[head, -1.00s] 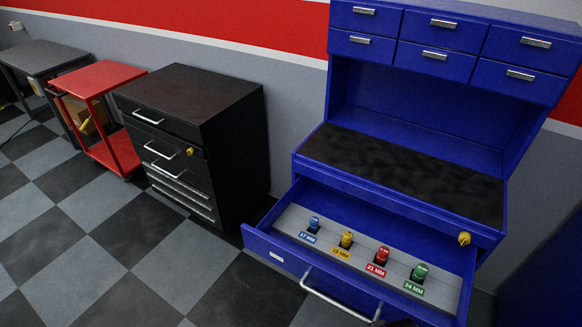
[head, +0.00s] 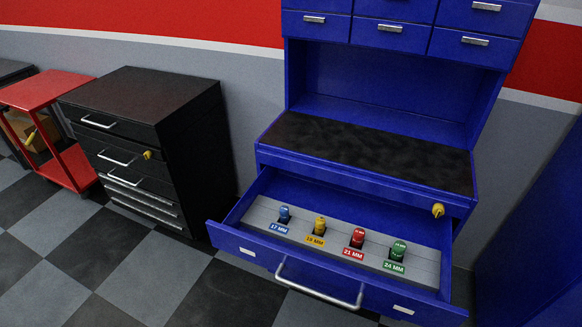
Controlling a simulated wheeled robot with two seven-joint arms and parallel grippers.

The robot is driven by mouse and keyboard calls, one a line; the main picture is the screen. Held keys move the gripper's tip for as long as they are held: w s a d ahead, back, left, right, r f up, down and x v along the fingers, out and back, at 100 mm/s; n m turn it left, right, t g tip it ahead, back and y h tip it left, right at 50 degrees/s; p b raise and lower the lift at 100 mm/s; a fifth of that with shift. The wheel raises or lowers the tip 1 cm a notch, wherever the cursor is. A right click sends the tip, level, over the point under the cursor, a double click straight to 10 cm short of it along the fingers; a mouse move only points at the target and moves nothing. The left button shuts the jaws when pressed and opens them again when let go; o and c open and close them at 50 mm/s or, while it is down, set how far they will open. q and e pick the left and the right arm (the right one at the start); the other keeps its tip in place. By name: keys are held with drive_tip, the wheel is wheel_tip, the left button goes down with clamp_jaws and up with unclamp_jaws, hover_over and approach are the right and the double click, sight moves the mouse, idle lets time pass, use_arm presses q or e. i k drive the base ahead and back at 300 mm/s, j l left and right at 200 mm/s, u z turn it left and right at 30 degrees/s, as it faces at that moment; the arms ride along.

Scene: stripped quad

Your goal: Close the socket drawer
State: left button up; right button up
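The socket drawer (head: 232,238) of the blue workbench (head: 268,155) is pulled open toward me. Its grey insert (head: 262,212) holds a blue socket (head: 284,214), a yellow socket (head: 320,226), a red socket (head: 357,238) and a green socket (head: 398,250). Labels in front of them read 17, 19, 21 and 24 MM. A silver bar handle (head: 318,293) is on the drawer front. A yellow key or knob (head: 438,210) is on the bench front at right. Neither of my grippers shows in the head view.
A black drawer cabinet (head: 190,125) stands left of the workbench, with a gap of floor between them. A red cart (head: 70,168) is farther left. A dark blue surface (head: 535,230) rises at the right edge. The checkered floor (head: 130,270) in front is clear at left.

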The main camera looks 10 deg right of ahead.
sight(416, 290)
drive_tip(key=j+z, duration=0.1)
drive_tip(key=z, duration=0.3)
drive_tip(key=j+z, duration=0.15)
drive_tip(key=z, duration=0.25)
